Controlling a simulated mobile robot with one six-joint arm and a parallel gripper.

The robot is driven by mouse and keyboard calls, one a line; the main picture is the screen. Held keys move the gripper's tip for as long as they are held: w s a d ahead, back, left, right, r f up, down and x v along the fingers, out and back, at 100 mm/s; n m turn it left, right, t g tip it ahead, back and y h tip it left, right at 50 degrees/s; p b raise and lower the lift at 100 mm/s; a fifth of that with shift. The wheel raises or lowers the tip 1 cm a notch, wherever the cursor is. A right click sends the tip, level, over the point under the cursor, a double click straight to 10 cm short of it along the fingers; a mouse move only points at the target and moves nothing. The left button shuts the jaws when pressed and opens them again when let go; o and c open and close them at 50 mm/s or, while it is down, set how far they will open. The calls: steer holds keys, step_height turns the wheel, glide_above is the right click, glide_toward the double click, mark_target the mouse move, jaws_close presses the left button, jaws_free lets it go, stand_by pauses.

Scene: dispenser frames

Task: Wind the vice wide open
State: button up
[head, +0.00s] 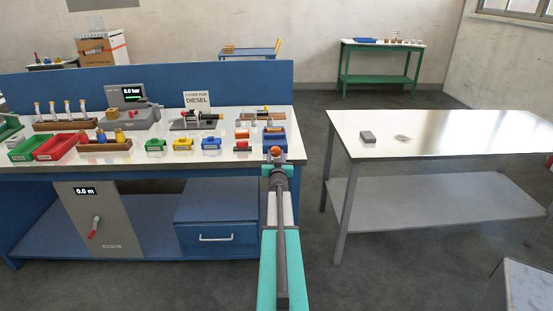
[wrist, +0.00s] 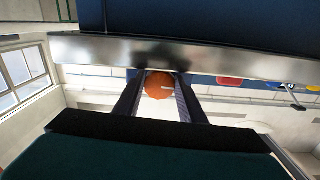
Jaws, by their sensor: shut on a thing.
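What looks like the vice is a blue block (head: 274,134) at the right front corner of the blue workbench, just beyond my gripper. Its jaws are too small to make out. An orange round knob (head: 275,150) shows at the bench's front edge, at the tip of my arm. My gripper (head: 276,158) is at that edge, mostly covered by my own arm. In the wrist view, the orange knob (wrist: 159,84) sits between the two dark fingers of my gripper (wrist: 160,90), which are shut on it. The link from knob to vice is hidden.
A separate table (head: 440,140) stands right, across a floor gap. A grey bench edge (wrist: 200,52) passes close to my fingers.

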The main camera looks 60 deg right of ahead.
steer(key=shift+w+n+b, duration=0.1)
steer(key=shift+n+b, duration=0.6)
steer(key=shift+b, duration=0.05)
steer(key=o, duration=1)
steer(key=shift+o, duration=0.2)
steer(key=b+v, duration=0.3)
steer(key=v, duration=1.1)
steer(key=shift+d, duration=0.15)
